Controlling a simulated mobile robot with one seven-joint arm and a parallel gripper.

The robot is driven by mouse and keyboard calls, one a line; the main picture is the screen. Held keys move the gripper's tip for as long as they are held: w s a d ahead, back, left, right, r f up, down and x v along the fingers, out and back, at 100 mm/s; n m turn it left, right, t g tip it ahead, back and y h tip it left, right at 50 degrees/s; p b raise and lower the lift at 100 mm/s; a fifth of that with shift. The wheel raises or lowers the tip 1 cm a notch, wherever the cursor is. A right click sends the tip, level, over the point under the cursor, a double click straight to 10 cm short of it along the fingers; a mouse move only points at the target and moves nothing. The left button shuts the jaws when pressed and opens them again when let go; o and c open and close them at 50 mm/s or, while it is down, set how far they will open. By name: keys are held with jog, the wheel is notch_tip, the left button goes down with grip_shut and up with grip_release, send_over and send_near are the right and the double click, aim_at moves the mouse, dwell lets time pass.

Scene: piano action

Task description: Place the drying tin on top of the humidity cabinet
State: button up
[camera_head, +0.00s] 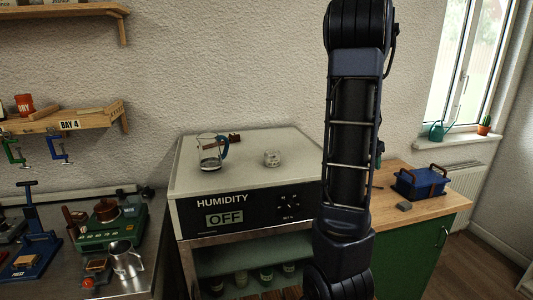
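The humidity cabinet (255,219) stands in the middle, with a pale flat top and a black front panel reading HUMIDITY and OFF. A glass jug (210,153) with a blue handle, a small clear jar (272,158) and a small brown item (235,138) are on its top. A red-orange tin (24,104) with partly readable lettering, seemingly DRY, stands on the left wall shelf; I take it as the drying tin. My arm rises in front of the cabinet's right side and hides part of it. My gripper is out of view.
The shelf marked BAY 4 (69,125) has clamps hanging below it. The left bench holds a green scale (110,225), a metal jug (127,260) and a blue press (30,245). A blue toolbox (421,184) sits on the right counter. Bare space remains on the cabinet top.

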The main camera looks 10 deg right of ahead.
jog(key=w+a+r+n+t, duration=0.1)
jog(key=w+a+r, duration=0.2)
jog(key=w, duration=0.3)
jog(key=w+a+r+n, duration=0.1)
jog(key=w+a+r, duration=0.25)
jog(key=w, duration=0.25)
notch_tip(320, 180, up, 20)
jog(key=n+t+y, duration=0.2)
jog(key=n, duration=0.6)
send_over(256, 134)
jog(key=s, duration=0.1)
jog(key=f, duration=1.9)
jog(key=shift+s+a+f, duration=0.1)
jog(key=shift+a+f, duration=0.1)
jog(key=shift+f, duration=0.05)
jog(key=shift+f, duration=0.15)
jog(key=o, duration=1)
